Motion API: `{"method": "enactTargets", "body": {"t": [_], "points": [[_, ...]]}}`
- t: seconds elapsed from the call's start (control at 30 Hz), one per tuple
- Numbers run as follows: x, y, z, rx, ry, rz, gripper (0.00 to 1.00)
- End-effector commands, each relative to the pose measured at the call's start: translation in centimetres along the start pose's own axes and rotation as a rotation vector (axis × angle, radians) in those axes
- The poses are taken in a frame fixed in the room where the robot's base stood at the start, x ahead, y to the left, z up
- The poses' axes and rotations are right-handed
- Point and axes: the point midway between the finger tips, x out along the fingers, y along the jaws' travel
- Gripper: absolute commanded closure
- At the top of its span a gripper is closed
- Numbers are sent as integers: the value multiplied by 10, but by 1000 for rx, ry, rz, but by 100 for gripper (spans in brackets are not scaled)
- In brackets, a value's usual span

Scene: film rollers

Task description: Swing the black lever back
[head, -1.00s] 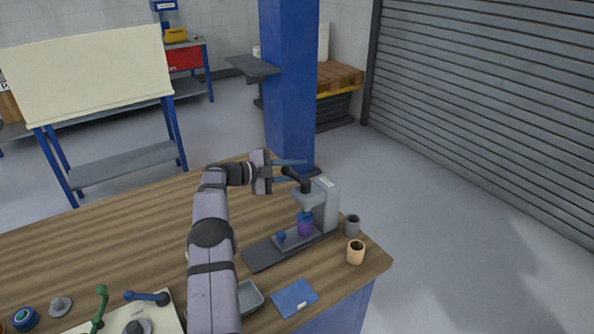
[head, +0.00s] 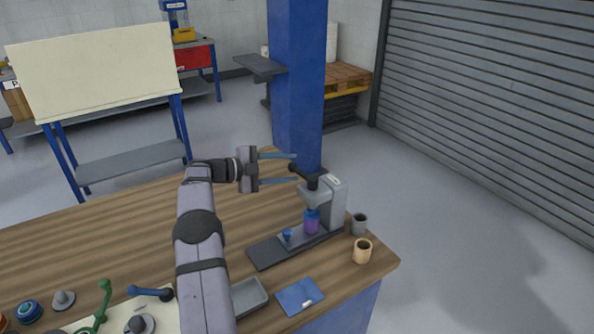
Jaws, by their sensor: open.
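The black lever (head: 303,175) sits on top of a small grey press (head: 336,200) near the right end of the wooden bench. It slants up and to the left, to a knobbed end. My gripper (head: 295,169) is open and empty, its two blue-grey fingers pointing right.
A grey cup (head: 359,223) and a tan cup (head: 362,251) stand right of the press. A grey tray (head: 248,298) and blue pad (head: 300,296) lie in front. A blue column (head: 296,80) rises behind. The bench left of my arm is mostly clear.

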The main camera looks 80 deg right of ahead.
Motion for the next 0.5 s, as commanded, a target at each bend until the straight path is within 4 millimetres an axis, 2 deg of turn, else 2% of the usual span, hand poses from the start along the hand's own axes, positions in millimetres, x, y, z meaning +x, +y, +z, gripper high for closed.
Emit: {"method": "enactTargets", "body": {"t": [0.17, 0.43, 0.47, 0.5], "points": [[-12, 0, 0, 0, 0, 0, 57], [-14, 0, 0, 0, 1, 0, 57], [-14, 0, 0, 0, 1, 0, 59], [-14, 0, 0, 0, 0, 0, 69]]}}
